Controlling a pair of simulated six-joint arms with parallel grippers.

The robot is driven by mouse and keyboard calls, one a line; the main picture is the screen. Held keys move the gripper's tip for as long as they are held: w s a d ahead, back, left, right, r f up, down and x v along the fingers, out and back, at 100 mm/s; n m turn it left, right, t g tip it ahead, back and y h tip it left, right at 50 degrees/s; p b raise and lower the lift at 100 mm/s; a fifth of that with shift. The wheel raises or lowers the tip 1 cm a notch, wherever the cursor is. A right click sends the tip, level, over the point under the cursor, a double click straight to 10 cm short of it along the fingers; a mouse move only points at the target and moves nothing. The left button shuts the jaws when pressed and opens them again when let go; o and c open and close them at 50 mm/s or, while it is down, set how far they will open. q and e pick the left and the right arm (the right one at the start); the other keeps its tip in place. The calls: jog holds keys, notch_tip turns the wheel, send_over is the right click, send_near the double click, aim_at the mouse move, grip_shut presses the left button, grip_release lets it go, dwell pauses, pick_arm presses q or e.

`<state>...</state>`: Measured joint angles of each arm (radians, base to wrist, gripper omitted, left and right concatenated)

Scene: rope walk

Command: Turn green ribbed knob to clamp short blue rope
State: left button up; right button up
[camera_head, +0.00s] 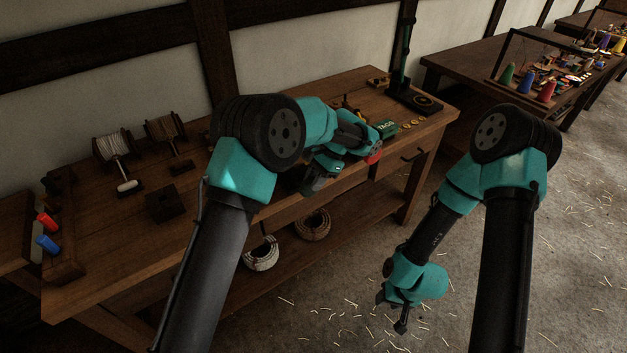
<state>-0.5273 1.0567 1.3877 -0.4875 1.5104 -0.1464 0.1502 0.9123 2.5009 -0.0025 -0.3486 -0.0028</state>
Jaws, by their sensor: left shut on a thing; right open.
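My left gripper (313,184) is over the front part of the wooden workbench (110,255), low near its front edge. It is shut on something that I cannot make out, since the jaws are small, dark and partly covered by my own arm. I cannot pick out the green ribbed knob or the short blue rope; my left arm covers that part of the bench. My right gripper (393,311) is open and empty, hanging low over the floor in front of the bench, away from it.
A green box (386,127) and small brass pieces lie on the bench's right end, by a dark stand (407,88). Wound reels (114,147) stand at the left. Rope coils (313,225) lie on the lower shelf. Another table (465,66) stands behind. The straw-strewn floor is open.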

dwell(0.4)
pick_arm(q)
jog(key=o, duration=0.9)
